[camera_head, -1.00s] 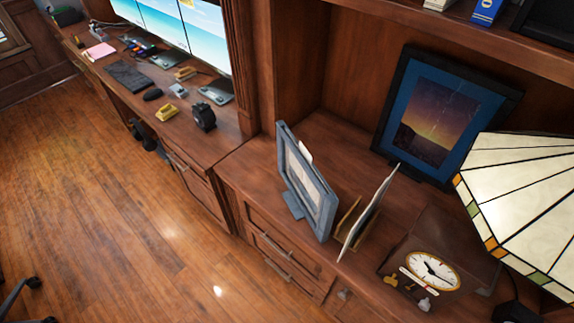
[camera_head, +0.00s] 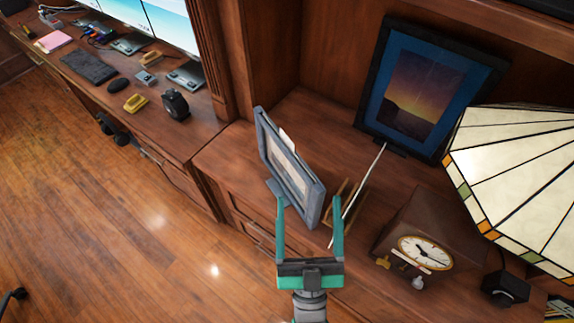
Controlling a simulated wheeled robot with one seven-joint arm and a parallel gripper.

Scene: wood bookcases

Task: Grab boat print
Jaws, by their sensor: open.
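No boat picture can be made out for sure. A grey-blue framed picture (camera_head: 287,166) stands upright on the wooden counter, seen at a steep angle, so its image is unclear. Just right of it, a thin pale card or print (camera_head: 358,195) leans in a small brass-coloured holder, seen almost edge-on. A dark-framed print (camera_head: 428,90) with a blue mat and a dusk scene stands at the back. My gripper (camera_head: 309,203) is open and empty, its teal fingers in front of the grey frame's lower part. The right finger overlaps the holder area; contact cannot be told.
A wooden clock (camera_head: 425,249) and a stained-glass lamp (camera_head: 515,180) stand to the right, close to the holder. A desk with a keyboard (camera_head: 88,66), a tape dispenser and monitors is at left. The wood floor (camera_head: 110,220) at left is mostly clear.

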